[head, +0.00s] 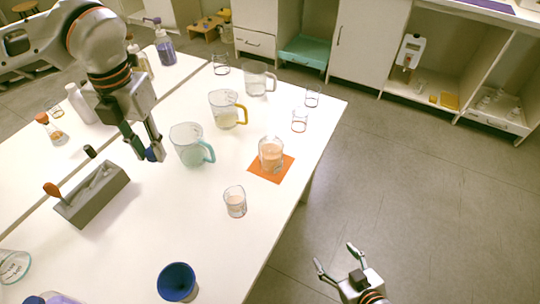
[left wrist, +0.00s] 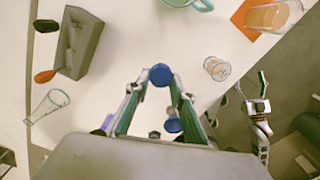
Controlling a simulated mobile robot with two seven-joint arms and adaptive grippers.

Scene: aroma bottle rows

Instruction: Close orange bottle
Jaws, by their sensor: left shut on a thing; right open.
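A small clear bottle with an orange-brown top (head: 50,130) stands at the left of the table in the head view. A beaker of orange-tan liquid (head: 271,155) stands on an orange mat (head: 262,173). My right gripper (head: 337,257) is open and empty, beyond the table edge.
Jugs with teal (head: 190,148) and yellow (head: 226,108) handles stand right of my left gripper. A small glass (head: 235,203) and a blue cup (head: 177,283) are nearer the front. The table's middle front is mostly clear.

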